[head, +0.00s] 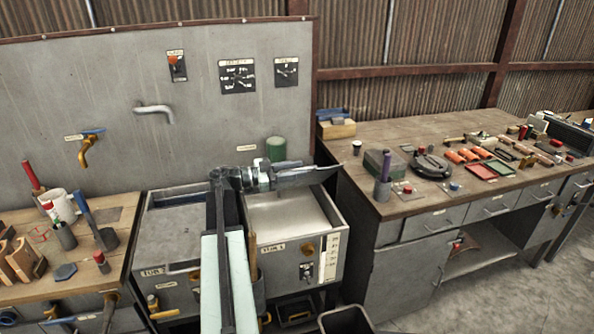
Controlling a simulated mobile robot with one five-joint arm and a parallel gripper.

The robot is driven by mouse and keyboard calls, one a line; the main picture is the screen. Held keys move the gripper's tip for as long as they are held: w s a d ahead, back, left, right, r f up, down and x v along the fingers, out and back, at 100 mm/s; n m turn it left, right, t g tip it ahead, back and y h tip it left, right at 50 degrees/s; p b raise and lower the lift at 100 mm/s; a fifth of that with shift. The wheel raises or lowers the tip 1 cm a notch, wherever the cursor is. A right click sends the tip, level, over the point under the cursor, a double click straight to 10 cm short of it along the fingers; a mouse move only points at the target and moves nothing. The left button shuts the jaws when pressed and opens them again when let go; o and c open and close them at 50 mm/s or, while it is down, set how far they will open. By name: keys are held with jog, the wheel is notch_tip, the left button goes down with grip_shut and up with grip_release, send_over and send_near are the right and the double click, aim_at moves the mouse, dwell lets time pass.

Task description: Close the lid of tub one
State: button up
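Tub one (330,252), labelled TUB 1, is the right one of two grey metal tubs below the backboard. Its top shows a pale, recessed surface (292,217), which looks like an open basin. I cannot clearly make out its lid; the rear edge is partly hidden by my arm. My gripper (318,174) is above the back of tub one, pointing right. It looks dark and wedge-shaped, and its finger gap cannot be made out. My arm also covers the left side of tub one.
Tub two (167,283), left of my arm, has a flat grey top. A green cylinder (276,149) stands behind my gripper. A tap (155,111) juts from the backboard. A cluttered workbench (395,205) stands close on the right, a tool-covered wooden bench (110,212) on the left.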

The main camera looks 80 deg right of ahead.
jog(key=shift+s+d, duration=0.15)
jog(key=shift+s, duration=0.05)
grip_shut()
dwell(1.4)
